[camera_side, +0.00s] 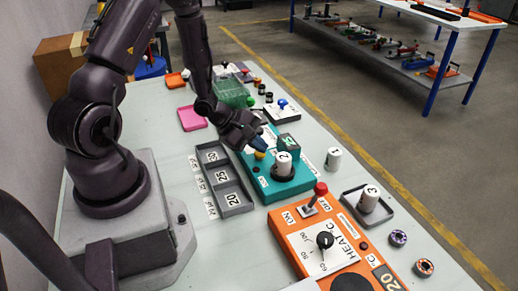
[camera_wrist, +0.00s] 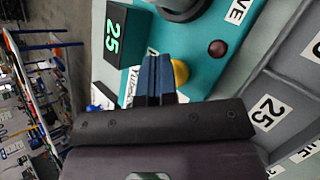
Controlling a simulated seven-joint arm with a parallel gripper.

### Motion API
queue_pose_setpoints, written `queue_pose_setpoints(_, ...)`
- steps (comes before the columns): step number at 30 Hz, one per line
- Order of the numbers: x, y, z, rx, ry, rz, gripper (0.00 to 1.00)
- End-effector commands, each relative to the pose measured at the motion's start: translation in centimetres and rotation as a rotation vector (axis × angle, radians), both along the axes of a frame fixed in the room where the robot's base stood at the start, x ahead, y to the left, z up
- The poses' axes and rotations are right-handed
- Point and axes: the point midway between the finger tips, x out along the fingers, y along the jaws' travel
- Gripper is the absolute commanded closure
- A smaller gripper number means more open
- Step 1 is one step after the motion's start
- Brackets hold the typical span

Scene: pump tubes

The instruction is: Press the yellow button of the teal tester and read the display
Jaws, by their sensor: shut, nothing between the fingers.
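The teal tester (camera_side: 300,186) stands mid-table, and its body also shows in the wrist view (camera_wrist: 200,65). Its yellow button (camera_side: 260,155) is partly hidden by my fingers in the wrist view (camera_wrist: 181,72). A white tube marked 2 (camera_side: 283,163) stands upright in the tester's dark round socket. My gripper (camera_side: 261,146) is shut and empty, its blue fingertips (camera_wrist: 158,62) right at the button. I cannot tell whether they touch it.
A grey tray (camera_side: 250,205) with compartments labelled 20, 25 and 30 lies left of the tester. A tube marked 1 (camera_side: 333,159) stands to the right. A tube marked 3 (camera_side: 368,198) stands in a small tray. An orange heater (camera_side: 290,238) with a red-knobbed lever (camera_side: 320,189) is in front.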

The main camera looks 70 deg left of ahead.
Motion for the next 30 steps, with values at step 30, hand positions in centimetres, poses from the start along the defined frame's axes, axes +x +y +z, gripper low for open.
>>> queue_pose_setpoints(30,0.0,0.0,5.7,0.003,-0.003,-0.002,1.0)
